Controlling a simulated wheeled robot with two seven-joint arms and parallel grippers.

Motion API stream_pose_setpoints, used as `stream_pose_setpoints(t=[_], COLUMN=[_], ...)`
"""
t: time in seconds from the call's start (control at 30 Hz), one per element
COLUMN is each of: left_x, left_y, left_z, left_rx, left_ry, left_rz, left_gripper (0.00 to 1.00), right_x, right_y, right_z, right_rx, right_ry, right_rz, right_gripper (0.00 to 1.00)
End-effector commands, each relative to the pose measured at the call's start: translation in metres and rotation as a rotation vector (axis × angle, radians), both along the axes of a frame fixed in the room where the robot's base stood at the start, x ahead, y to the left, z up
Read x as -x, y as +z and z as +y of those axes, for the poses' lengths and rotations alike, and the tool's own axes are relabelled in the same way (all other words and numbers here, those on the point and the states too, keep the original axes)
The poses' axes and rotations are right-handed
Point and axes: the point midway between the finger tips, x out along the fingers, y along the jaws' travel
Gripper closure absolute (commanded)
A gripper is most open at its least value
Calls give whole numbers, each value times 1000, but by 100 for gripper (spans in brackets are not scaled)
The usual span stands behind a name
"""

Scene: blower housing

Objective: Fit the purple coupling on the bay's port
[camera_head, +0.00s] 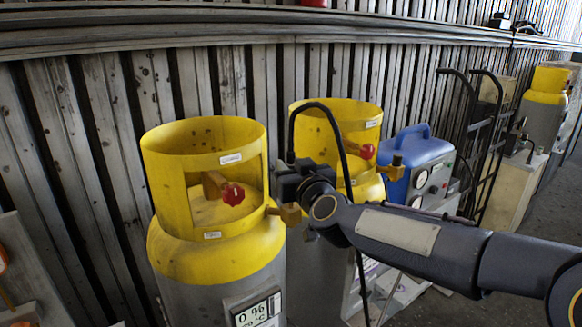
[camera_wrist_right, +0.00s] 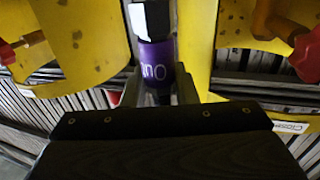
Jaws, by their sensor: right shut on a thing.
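The purple coupling (camera_wrist_right: 157,62) shows in the right wrist view, with white lettering on its side and a dark hex part with a silvery end above it. My right gripper (camera_wrist_right: 158,92) is shut on it, one grey finger on each side. In the head view my right gripper (camera_head: 291,188) is between the two nearest yellow-topped cylinders; the coupling is hidden there. A brass-coloured fitting (camera_head: 289,213) shows just below the gripper, beside the left cylinder; I cannot tell if it is the bay's port. My left gripper is not in view.
The left cylinder (camera_head: 205,250) has a red valve knob (camera_head: 233,194) inside its yellow collar. A second cylinder (camera_head: 310,113) stands behind my right arm. A blue unit (camera_head: 416,157) and a black hand truck (camera_head: 480,140) stand further right. A slatted wall (camera_head: 110,130) closes the back.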

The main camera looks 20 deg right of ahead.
Motion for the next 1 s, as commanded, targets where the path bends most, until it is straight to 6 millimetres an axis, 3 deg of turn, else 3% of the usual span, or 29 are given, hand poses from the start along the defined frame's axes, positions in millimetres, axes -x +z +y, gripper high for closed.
stream_pose_setpoints(t=[0.47,1.0], left_x=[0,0], left_y=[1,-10], left_z=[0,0], left_rx=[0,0], left_ry=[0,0], left_rz=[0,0], left_gripper=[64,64], right_x=[2,2], right_y=[0,-14], right_z=[0,0], right_rx=[0,0], right_ry=[0,0], right_rz=[-1,-1], right_gripper=[100,100])
